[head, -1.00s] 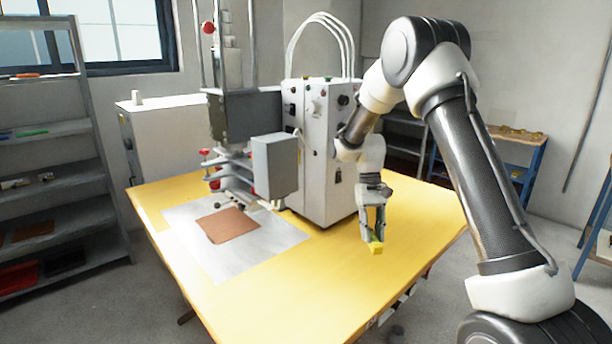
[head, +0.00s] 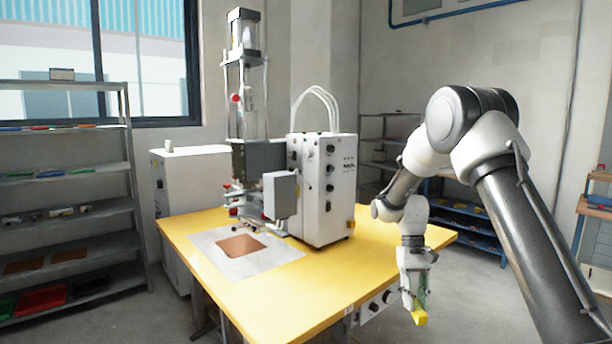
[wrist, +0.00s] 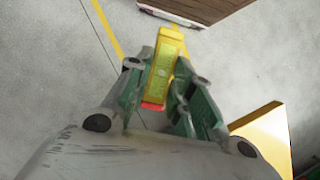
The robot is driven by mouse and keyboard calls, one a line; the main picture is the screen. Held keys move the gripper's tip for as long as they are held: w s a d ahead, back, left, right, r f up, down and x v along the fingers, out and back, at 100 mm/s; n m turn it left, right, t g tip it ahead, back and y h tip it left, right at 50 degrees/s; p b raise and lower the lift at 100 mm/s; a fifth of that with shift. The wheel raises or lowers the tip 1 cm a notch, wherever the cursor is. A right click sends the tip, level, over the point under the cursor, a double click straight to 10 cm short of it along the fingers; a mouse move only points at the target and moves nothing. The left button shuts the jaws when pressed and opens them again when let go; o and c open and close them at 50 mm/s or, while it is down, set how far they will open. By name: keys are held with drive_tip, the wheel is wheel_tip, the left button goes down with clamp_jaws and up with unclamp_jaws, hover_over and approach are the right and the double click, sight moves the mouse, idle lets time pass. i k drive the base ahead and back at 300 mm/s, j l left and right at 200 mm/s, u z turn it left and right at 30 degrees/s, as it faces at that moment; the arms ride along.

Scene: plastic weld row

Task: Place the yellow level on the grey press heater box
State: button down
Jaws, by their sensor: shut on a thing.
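The yellow level (head: 420,317) is held in my gripper (head: 416,298), out past the right front edge of the yellow table. In the wrist view my gripper (wrist: 160,92) is shut on the level (wrist: 166,58), which sticks out beyond the fingers, with a red part at its near end. A small grey box (head: 281,195), which looks like the press heater box, is on the front of the press, to the left of and higher than my gripper. Its top shows only as a thin edge, and nothing is seen on it.
The yellow table (head: 230,302) bears a metal plate with a brown sheet (head: 240,246). A tall white control box (head: 325,190) with hoses stands between the grey box and my arm. Shelves (head: 70,205) stand at the left. The table's right front is clear.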

sight(280, 173)
drive_tip(key=j+z, duration=0.15)
drive_tip(key=z, duration=0.3)
drive_tip(key=j+z, duration=0.2)
drive_tip(key=z, duration=0.2)
drive_tip(key=j+z, duration=0.15)
drive_tip(key=z, duration=0.3)
drive_tip(key=j, duration=0.95)
drive_tip(key=k+j, duration=0.15)
drive_tip(key=j, duration=1.8)
drive_tip(key=k, duration=0.05)
